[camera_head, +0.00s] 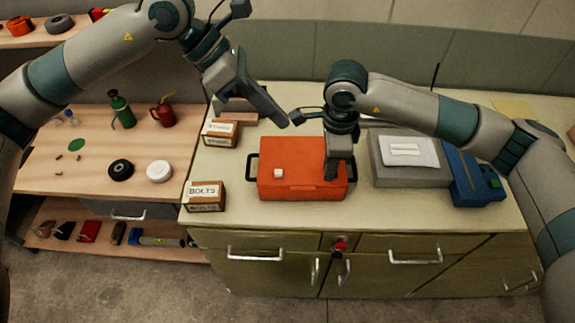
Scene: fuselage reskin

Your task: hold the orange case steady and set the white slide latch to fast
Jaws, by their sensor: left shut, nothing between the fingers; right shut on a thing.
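The orange case (300,187) sits on the pale top of the green cabinet, with a dark handle at each end. A small white slide latch (278,173) is on its left half; any marks for its settings are too small to read. My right gripper (333,174) points down at the right part of the case and is shut on it. The gripper hides part of the case's top there. My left gripper (284,122) is shut and empty, above and behind the case, apart from the latch.
A box marked BOLTS (205,196) stands left of the case, with another small box (219,133) behind it. A grey box with a white pad (410,151) and a blue device (470,180) stand at the right. A wooden bench (60,180) is at the left.

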